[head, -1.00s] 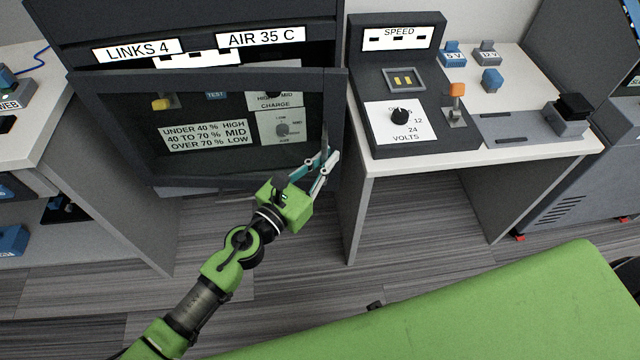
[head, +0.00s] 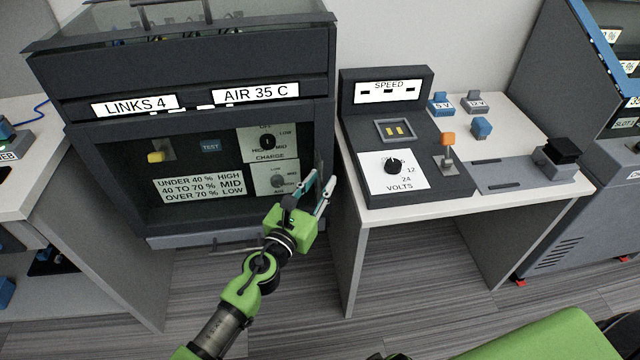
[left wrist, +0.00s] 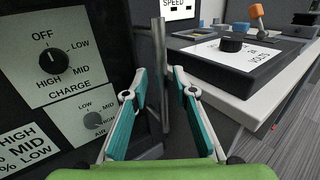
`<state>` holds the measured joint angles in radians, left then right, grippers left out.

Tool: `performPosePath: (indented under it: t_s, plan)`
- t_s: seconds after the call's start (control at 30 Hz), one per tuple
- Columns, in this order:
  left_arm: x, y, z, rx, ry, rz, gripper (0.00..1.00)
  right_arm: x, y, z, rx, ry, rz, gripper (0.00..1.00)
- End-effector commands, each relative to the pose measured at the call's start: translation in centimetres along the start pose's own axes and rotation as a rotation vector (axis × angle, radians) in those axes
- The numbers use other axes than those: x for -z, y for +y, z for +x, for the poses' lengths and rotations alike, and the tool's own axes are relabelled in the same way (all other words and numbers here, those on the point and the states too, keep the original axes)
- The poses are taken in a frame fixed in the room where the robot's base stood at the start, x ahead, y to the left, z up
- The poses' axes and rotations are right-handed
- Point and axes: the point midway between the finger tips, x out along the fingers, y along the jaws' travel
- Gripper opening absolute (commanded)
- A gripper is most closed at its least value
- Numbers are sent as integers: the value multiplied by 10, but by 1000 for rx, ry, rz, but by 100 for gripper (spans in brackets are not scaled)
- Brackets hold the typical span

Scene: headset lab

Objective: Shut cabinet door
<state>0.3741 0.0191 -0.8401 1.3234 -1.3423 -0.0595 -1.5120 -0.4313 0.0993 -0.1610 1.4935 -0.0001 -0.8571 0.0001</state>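The cabinet (head: 200,73) is dark, with the labels LINKS 4 and AIR 35 C. Its dark-framed, see-through door (head: 225,219) lies close to the cabinet front. I cannot tell whether a small gap is left. My left gripper (head: 321,186) is at the door's right edge. In the left wrist view, its two teal fingers (left wrist: 160,82) are apart, with the upright grey door handle (left wrist: 163,60) showing between and beyond their tips. I cannot make out whether a finger touches it. My right gripper is not in view.
Behind the door pane are the charge knob (head: 267,142), the TEST button (head: 211,146) and a yellow-tipped switch (head: 155,157). A white table (head: 400,211) with the SPEED console (head: 388,92) stands close to the right of the gripper. Open floor (head: 420,290) lies below.

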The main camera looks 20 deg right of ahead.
Motion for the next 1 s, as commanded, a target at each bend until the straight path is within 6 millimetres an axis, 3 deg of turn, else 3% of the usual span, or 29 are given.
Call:
performPosePath:
  t_s: [0.37,0.8,1.0]
  plan:
    - [-1,0,-16,3,-2,5,25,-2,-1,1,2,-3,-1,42]
    - [1,0,-96,0,2,0,25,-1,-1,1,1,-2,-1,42]
    - [1,0,-116,0,1,-2,25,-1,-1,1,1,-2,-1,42]
